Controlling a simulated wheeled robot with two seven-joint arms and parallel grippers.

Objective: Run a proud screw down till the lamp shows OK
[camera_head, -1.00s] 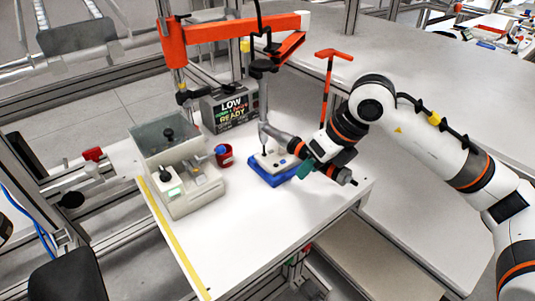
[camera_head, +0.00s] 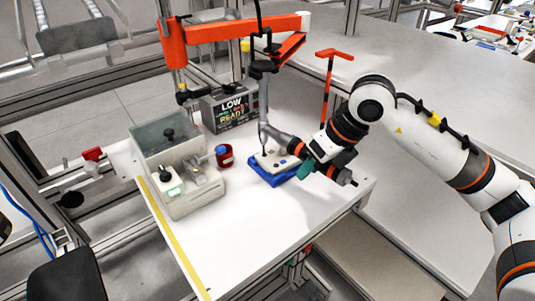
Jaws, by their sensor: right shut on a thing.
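My right gripper (camera_head: 312,160) is shut on the grey handle of the power screwdriver (camera_head: 283,141), which hangs from an orange arm. The driver's thin bit points down at the pale part (camera_head: 279,160) lying in a blue tray (camera_head: 268,178). Dark screw heads show on the part. Whether the bit sits in a screw is too small to tell, and my gripper hides the part's right side. The display box (camera_head: 232,110) behind reads LOW and READY in white, with small green and red text between them. My left gripper is not in view.
A grey feeder box (camera_head: 192,193) with a clear-topped bin stands at the left. A red T-handled post (camera_head: 327,85) stands behind my arm. The front of the white table (camera_head: 245,232) is clear.

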